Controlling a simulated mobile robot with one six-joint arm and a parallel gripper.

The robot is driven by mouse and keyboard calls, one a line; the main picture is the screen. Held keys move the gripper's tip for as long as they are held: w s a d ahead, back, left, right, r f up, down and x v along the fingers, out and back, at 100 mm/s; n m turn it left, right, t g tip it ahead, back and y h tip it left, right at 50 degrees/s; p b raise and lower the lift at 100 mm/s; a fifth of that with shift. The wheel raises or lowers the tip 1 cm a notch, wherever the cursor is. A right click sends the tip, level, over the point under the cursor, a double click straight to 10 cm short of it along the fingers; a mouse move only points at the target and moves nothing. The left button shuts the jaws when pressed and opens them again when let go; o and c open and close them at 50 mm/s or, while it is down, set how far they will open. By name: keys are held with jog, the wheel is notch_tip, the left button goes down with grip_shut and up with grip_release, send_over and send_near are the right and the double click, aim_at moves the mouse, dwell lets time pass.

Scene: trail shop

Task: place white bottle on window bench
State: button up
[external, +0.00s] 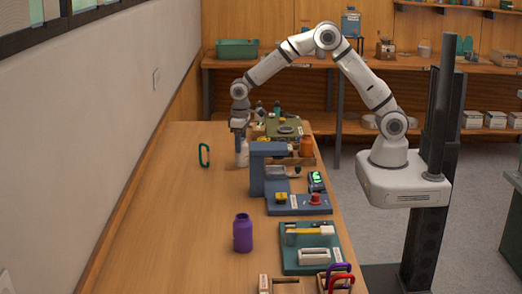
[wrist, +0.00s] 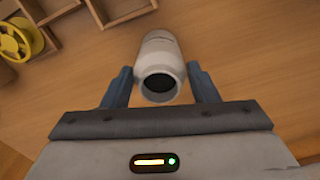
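The white bottle (external: 242,155) is at the far part of the long wooden bench (external: 190,215), which runs along the wall below the window. My gripper (external: 239,132) points down over it. In the wrist view the bottle (wrist: 160,50) sits between my two fingers (wrist: 160,75), with its dark round opening facing the camera. The fingertips are very close to its sides. I cannot tell whether they touch it. The bottle looks to be at or just above the bench top; its base is not clear.
A blue-grey stand (external: 262,172) is close in front of the bottle. A green carabiner (external: 204,155) is to its left, and an orange bottle (external: 306,146) to its right. A purple bottle (external: 242,233) stands nearer. The bench's left side is mostly clear.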

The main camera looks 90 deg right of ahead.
jog(key=o, duration=0.3)
jog(key=shift+o, duration=0.2)
jog(key=shift+r, duration=0.1)
notch_tip(320, 180, up, 11)
jog(key=shift+f+b, duration=0.1)
jog(key=shift+b, duration=0.3)
jog(key=s+a+r, duration=0.2)
jog(key=s+r, duration=0.1)
jog(key=s, duration=0.5)
jog(key=s+a+r+n+t, duration=0.1)
jog(key=s+r, duration=0.3)
jog(key=s, duration=0.5)
jog(key=shift+a+r+n+t, duration=0.25)
jog(key=shift+a+n+t, duration=0.05)
jog(key=shift+a, duration=0.4)
jog(key=shift+o, duration=0.3)
jog(key=s+a+f, duration=0.1)
jog(key=s, duration=0.6)
jog(key=s+a+f+n+t, duration=0.1)
jog(key=s+f, duration=0.1)
jog(key=s, duration=0.6)
jog(key=shift+f, duration=0.3)
